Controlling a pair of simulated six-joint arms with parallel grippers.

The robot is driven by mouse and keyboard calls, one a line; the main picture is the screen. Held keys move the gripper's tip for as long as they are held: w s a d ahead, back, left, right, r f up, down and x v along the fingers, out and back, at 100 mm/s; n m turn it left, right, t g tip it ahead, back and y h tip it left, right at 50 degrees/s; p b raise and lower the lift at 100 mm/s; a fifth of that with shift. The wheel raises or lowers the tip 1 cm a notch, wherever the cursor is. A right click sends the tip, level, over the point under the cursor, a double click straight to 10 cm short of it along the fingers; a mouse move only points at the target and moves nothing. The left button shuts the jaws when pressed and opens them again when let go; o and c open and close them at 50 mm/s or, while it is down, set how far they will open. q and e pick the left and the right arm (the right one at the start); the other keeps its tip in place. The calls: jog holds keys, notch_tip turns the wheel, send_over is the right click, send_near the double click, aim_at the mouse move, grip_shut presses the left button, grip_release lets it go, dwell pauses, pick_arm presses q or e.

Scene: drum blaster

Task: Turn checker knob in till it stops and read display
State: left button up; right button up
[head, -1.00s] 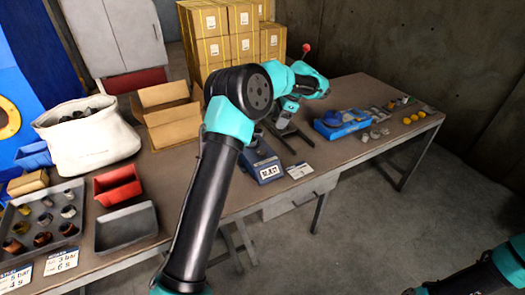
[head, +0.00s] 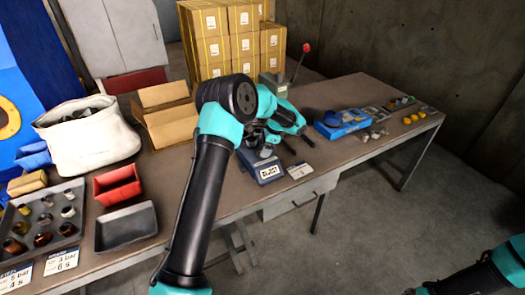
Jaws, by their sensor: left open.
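The checker (head: 269,172) is a small blue box with a pale display on its front, near the table's front edge. The display's characters are too small to read surely. A grey part sits on top of the checker, partly hidden by my left arm; I cannot make out the knob clearly. My left gripper (head: 302,150) is open, its dark fingers just right of and a little behind the checker, apart from it as far as I can tell. Nothing shows between the fingers. My right gripper is out of view; only part of my right arm shows at bottom right.
A white label card (head: 299,171) lies right of the checker. Behind stands a grey lever press (head: 273,84) with a red-knobbed lever. A blue tool tray (head: 340,124) and small parts lie right. Left are a white sack (head: 88,135), red bin (head: 117,183) and grey tray (head: 126,227).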

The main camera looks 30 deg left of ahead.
pick_arm(q)
jog(key=shift+x, duration=1.05)
jog(key=c, duration=0.9)
